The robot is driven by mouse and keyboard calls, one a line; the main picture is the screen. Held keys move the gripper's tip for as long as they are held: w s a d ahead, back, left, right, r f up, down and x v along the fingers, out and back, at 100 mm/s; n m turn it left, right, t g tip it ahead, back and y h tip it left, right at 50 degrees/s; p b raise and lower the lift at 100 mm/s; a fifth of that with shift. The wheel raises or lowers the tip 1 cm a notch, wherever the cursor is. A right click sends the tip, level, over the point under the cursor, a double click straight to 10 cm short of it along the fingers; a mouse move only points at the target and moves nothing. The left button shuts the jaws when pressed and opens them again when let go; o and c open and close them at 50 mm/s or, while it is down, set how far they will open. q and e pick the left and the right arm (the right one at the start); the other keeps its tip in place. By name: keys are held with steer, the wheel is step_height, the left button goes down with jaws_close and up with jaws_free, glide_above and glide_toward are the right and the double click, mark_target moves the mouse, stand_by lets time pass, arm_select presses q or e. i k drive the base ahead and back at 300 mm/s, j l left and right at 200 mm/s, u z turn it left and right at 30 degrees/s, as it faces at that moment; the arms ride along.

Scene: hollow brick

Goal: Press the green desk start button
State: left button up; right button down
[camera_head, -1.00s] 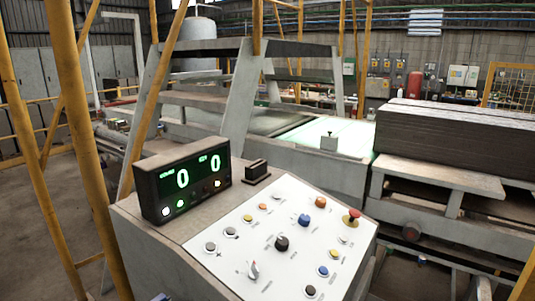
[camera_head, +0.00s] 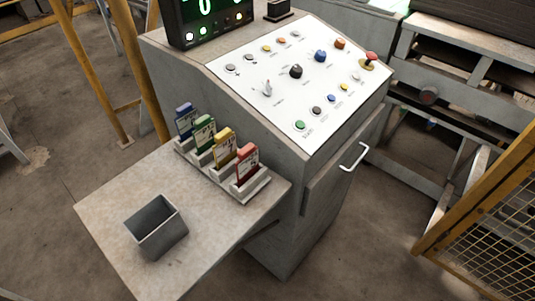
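The green button (camera_head: 299,125) is on the near edge of the white control panel (camera_head: 262,112), at the left end of a diagonal row of buttons. The panel slopes on top of a grey desk (camera_head: 250,135). A dark button (camera_head: 317,111) and a blue button (camera_head: 332,98) are beside the green one. A red mushroom button (camera_head: 371,58) is at the panel's far right corner. Neither of my grippers is in view.
A side shelf (camera_head: 100,205) holds a grey open bin (camera_head: 157,226) and a rack of coloured cards (camera_head: 222,152). A display box (camera_head: 212,22) stands behind the panel. A handle (camera_head: 354,157) sticks out from the desk's right side. Yellow mesh fencing (camera_head: 490,240) stands at the right.

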mark_target(299, 125)
steer(key=k+l+u, duration=0.15)
steer(key=k, duration=0.35)
steer(key=k+l+u, duration=0.1)
steer(key=k+l, duration=0.2)
steer(key=k, duration=0.2)
